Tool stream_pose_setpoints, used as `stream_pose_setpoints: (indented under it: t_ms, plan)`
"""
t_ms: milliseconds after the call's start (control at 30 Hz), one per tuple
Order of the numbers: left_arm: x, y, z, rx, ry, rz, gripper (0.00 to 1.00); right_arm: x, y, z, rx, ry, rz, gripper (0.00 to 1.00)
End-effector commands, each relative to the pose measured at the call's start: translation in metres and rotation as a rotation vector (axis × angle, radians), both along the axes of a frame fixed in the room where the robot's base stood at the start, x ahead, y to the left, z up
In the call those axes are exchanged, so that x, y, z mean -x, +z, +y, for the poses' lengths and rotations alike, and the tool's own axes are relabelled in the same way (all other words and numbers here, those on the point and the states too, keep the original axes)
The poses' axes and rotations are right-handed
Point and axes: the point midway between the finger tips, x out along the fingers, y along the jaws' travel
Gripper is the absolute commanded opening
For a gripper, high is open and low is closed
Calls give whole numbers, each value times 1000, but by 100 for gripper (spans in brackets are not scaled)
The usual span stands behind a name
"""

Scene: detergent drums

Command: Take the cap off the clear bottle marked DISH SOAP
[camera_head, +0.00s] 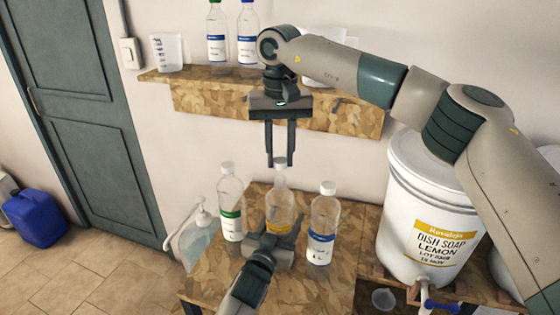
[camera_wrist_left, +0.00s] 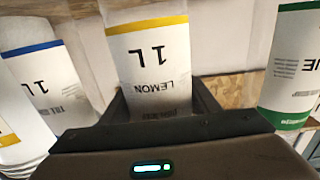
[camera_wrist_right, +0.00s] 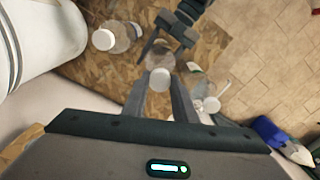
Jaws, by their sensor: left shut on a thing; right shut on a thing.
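The clear bottle with the yellow-banded label (camera_head: 279,205) stands in the middle of a low wooden stand. Its label in the left wrist view (camera_wrist_left: 150,50) reads LEMON and 1 L; I cannot read DISH SOAP on it. My left gripper (camera_head: 272,240) is shut around its lower body. My right gripper (camera_head: 280,160) points down from above, its fingertips shut on the white cap (camera_head: 280,162). The cap also shows between the fingers in the right wrist view (camera_wrist_right: 160,79). It sits at the top of the neck, and I see no clear gap.
A green-label bottle (camera_head: 231,205) stands close left and a blue-label bottle (camera_head: 323,225) close right. A big white DISH SOAP LEMON drum (camera_head: 425,215) is at right. A pump bottle (camera_head: 197,240) stands at the left edge. A shelf (camera_head: 215,95) with bottles is behind.

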Motion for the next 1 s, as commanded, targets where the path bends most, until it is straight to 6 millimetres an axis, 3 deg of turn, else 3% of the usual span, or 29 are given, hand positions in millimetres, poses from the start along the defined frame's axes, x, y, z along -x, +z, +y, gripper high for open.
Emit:
stream_pose_setpoints:
  t_ms: [200,433,467,533,1000]
  plan:
    - [0,0,0,0,0,1,0,0,17,0,-1,1,0,0]
    - [0,0,0,0,0,1,0,0,18,0,-1,1,1,0]
    - [0,0,0,0,0,1,58,0,18,0,-1,1,1,0]
    - [0,0,0,0,0,1,75,0,18,0,-1,1,1,0]
    - [4,-1,2,0,0,0,78,0,17,0,0,0,1,0]
